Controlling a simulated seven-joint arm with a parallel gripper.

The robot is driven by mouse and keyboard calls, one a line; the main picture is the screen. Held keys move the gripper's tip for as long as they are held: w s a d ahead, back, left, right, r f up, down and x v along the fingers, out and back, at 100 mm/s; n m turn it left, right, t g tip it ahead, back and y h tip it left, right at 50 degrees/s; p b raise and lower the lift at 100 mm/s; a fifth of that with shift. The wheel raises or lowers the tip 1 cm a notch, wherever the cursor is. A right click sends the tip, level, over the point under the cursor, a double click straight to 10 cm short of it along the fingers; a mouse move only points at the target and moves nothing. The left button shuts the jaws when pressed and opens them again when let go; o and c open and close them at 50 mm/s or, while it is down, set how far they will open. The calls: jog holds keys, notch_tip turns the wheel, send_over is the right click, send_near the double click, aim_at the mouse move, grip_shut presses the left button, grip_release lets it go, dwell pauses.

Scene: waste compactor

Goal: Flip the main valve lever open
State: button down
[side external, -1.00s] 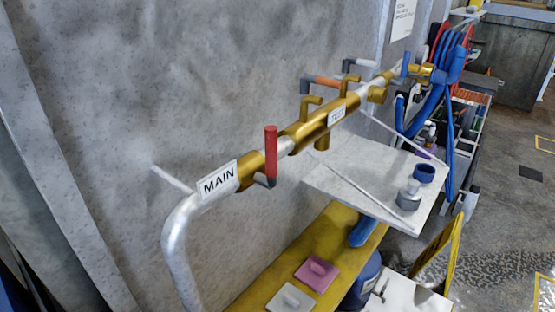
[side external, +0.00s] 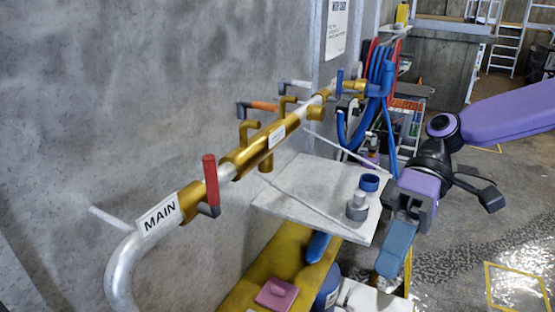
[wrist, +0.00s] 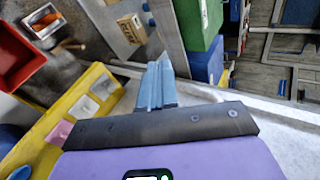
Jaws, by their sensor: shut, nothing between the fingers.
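The main valve lever (side external: 210,182) is a red handle standing upright on the pipe, just right of the white "MAIN" label (side external: 158,215) in the side external view. It joins a dark elbow at the brass valve body (side external: 191,200). My gripper (side external: 388,277) is at the right, past the grey shelf, well apart from the lever, its blue fingers pointing down. In the wrist view my gripper's fingers (wrist: 154,68) are together with nothing between them. The lever is not recognisable in the wrist view.
A pipe with brass fittings (side external: 265,145) and other small handles runs along the concrete wall. A grey shelf (side external: 300,190) with a blue ring (side external: 370,182) and a grey cylindrical part (side external: 357,207) juts out below it. Blue hoses (side external: 380,80) hang behind. A yellow bench (side external: 255,270) lies below.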

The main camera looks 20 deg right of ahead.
jog(key=w+a+r+m+y, duration=0.1)
jog(key=w+a+r+y, duration=0.1)
jog(key=w, duration=0.4)
jog(key=w+a+r+m+t+y, duration=0.1)
jog(key=w+a+r+y, duration=0.1)
jog(key=w, duration=0.4)
jog(key=w+a+r+m+t+y, duration=0.1)
jog(key=w+a+r+y, duration=0.2)
jog(key=w, duration=0.3)
jog(key=shift+w+r+m+y, duration=0.3)
jog(key=shift+r+m+y, duration=0.1)
jog(key=shift+y, duration=0.4)
jog(key=shift+a, duration=0.2)
jog(key=x, duration=0.9)
jog(key=shift+a, duration=0.4)
jog(key=shift+s, duration=0.15)
